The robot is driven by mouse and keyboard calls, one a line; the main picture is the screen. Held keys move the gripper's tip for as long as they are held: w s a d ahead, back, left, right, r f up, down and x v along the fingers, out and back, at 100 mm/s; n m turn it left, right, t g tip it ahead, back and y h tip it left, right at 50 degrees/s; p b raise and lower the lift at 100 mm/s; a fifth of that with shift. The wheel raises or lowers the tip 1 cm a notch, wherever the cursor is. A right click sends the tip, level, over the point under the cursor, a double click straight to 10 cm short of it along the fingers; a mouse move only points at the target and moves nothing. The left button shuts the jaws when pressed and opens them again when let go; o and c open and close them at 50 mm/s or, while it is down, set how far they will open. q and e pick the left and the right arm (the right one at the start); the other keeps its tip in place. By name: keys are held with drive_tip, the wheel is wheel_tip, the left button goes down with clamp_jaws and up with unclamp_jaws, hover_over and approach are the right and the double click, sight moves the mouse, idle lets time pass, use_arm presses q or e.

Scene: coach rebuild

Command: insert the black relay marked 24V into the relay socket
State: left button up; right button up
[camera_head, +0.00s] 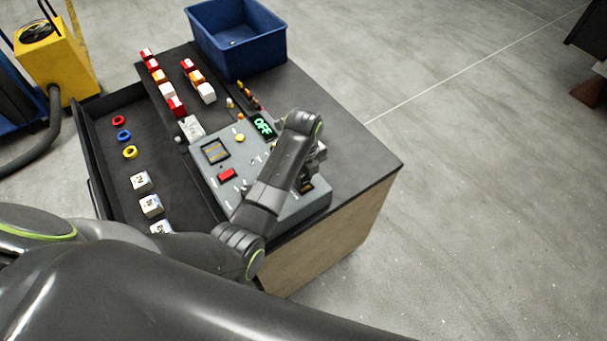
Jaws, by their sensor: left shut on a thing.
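My left gripper (312,168) is over the right end of the grey control panel (289,208), mostly hidden behind my own forearm. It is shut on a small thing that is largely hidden. A small dark block with an orange-yellow mark (306,187) shows just below the fingers, and it looks like the black relay. I cannot read a 24V mark on it. I cannot make out the relay socket, nor whether the block touches the panel. My right gripper is not in view.
A blue bin (237,42) stands at the table's back. White blocks (151,205) and coloured rings (124,136) lie in the dark tray (97,170). The tabletop's right side (350,145) is clear.

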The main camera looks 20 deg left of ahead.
use_arm(q)
drive_tip(key=shift+f, duration=0.6)
idle(0.3)
drive_tip(key=o, duration=1)
drive_tip(key=shift+o, duration=0.2)
